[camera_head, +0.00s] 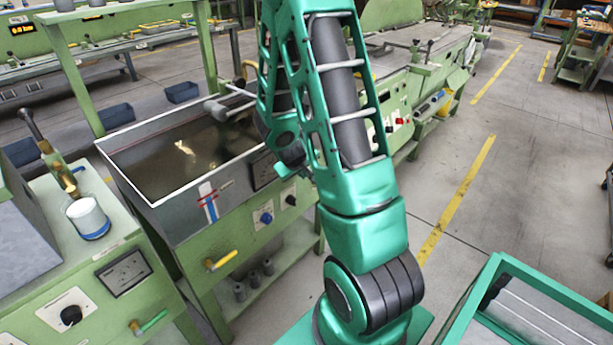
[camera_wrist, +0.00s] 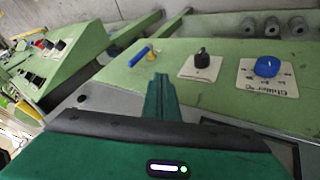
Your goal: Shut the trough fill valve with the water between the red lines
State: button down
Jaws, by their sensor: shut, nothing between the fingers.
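The open trough (camera_head: 140,190) holds murky water (camera_head: 180,160). A white gauge strip (camera_head: 208,187) on its front carries a blue column and red marks; the exact level between them is too small to read. A blue-handled valve (camera_wrist: 139,56) with a brass-coloured body shows on the green front panel in the wrist view. A yellow-handled valve (camera_head: 222,260) sits low on the trough's front in the head view. No readable label tells which valve is the fill valve. My gripper (camera_wrist: 160,80) is shut and empty, before the panel, apart from the blue handle.
A black knob (camera_wrist: 202,59) and blue knob (camera_wrist: 267,67) stick out of the panel. Grey cylinders (camera_wrist: 272,25) stand on the shelf below. Open floor (camera_head: 500,150) lies right.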

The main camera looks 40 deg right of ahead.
jog(key=w+d+f, duration=0.2)
jog(key=d+f, duration=0.5)
jog(key=d, duration=0.1)
jog(key=shift+w+d+f, duration=0.25)
jog(key=shift+d, duration=0.15)
